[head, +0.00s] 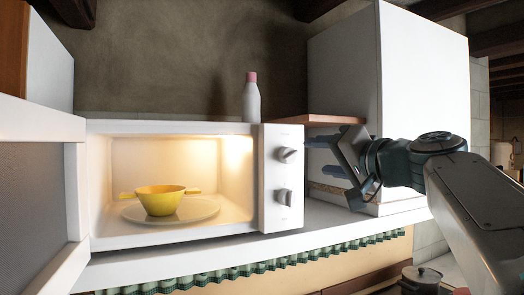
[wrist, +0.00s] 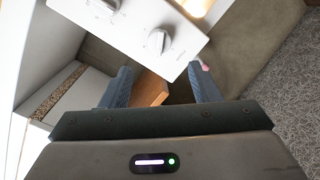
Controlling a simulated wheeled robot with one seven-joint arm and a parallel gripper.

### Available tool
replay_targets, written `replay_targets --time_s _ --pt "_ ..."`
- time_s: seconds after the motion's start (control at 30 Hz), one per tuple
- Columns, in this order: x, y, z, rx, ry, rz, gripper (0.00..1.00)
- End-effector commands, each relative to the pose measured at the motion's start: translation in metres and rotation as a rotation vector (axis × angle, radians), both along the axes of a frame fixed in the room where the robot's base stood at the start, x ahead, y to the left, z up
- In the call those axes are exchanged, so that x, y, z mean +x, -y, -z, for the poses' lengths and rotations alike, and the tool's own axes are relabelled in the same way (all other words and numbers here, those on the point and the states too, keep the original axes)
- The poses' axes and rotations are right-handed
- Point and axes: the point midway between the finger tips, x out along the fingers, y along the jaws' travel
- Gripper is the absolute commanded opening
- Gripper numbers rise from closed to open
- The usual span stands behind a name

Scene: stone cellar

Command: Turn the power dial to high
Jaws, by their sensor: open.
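A white microwave (head: 262,215) stands on a white counter with its door open to the left and its inside lit. Its panel carries an upper dial (head: 287,154) and a lower dial (head: 284,197). The upper grip looks slanted and the lower one close to upright; their labels are too small to read, so I cannot tell which is power. My gripper (head: 327,156) is open and empty, to the right of the panel and apart from both dials. In the wrist view, the upper dial (wrist: 158,42) lies beyond the fingertips (wrist: 160,74), and the lower dial (wrist: 103,6) is farther left.
A yellow bowl (head: 160,200) sits on the glass plate (head: 207,209) inside the microwave. A white bottle with a pink cap (head: 251,100) stands behind its top right. A wooden board (head: 318,119) and a white cabinet (head: 425,75) are behind my gripper. A pot (head: 422,277) is lower right.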

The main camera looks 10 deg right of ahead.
Motion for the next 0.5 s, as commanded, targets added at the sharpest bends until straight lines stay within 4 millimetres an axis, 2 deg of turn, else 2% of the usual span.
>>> replay_targets --time_s 0.03,0.2,0.33,0.5 --pt "0.012 -0.005 -0.003 0.001 -0.005 -0.002 0.56" --pt "0.045 -0.019 -0.003 0.001 -0.004 -0.001 0.56" --pt "0.064 -0.028 -0.002 0.001 -0.004 -0.002 0.56" --pt "0.079 -0.035 -0.001 0.000 -0.002 -0.001 0.56"
